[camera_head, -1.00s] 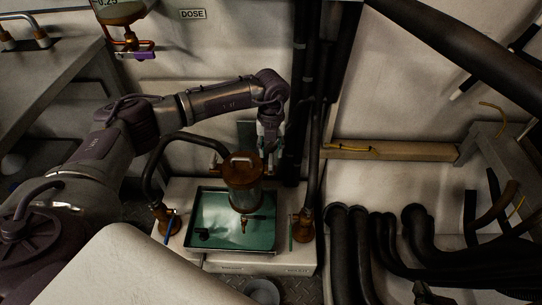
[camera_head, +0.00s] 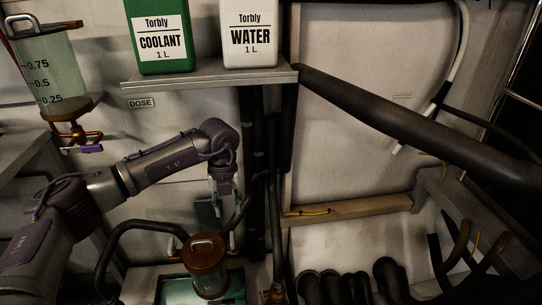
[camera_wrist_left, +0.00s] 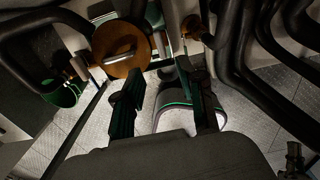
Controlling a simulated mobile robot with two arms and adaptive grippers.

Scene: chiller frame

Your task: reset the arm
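My left arm (camera_head: 160,170) comes in from the left in the head view, bends at the wrist and hangs down. My left gripper (camera_head: 222,215) points downward behind and above a brown-lidded vessel (camera_head: 206,252). In the left wrist view the two dark fingers of the left gripper (camera_wrist_left: 165,95) stand apart with nothing held between them. The vessel's round brown lid (camera_wrist_left: 112,42) shows there beside the left-hand finger, apart from it as far as I can tell. My right gripper is in neither view.
A green tray (camera_head: 238,290) lies below the vessel. A shelf (camera_head: 215,77) bears a green coolant container (camera_head: 160,35) and a white water container (camera_head: 249,33). A graduated tank (camera_head: 45,70) hangs at left. Dark pipes (camera_head: 430,125) crowd the right. A green bucket (camera_wrist_left: 65,95) shows at left.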

